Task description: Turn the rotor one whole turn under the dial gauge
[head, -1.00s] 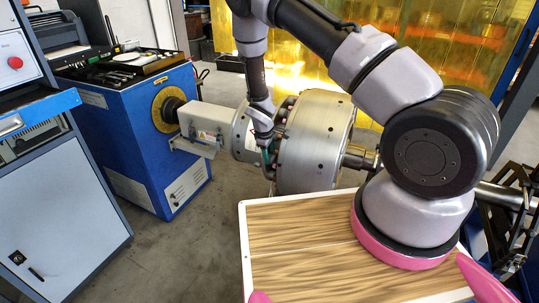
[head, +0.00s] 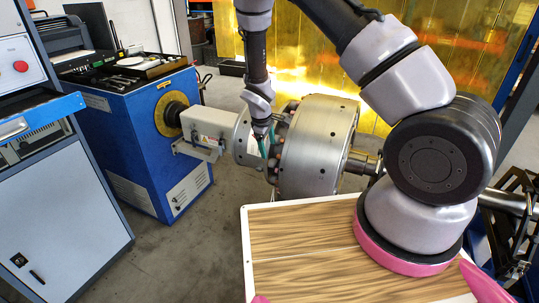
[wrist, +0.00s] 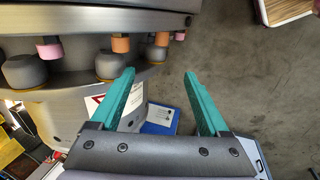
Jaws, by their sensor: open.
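The rotor (head: 318,150) is a large silver metal drum on a horizontal shaft (head: 360,162), with a flange (head: 243,138) on its left. My gripper (head: 265,150) hangs in the gap between flange and drum, its teal fingers pointing down. In the wrist view the two teal fingers (wrist: 159,73) are spread apart with nothing between them. The rotor's curved metal side (wrist: 90,20) fills the top there, with orange and pink-tipped studs (wrist: 120,43) and rounded grey knobs (wrist: 108,66) beyond the fingertips. I cannot make out the dial gauge in either view.
A blue machine housing (head: 140,130) carries the drive at left, with tools on top. A grey cabinet (head: 60,205) with a red button stands at the far left. A wood-topped board (head: 300,275) lies in front. Yellow translucent curtains (head: 420,60) hang behind.

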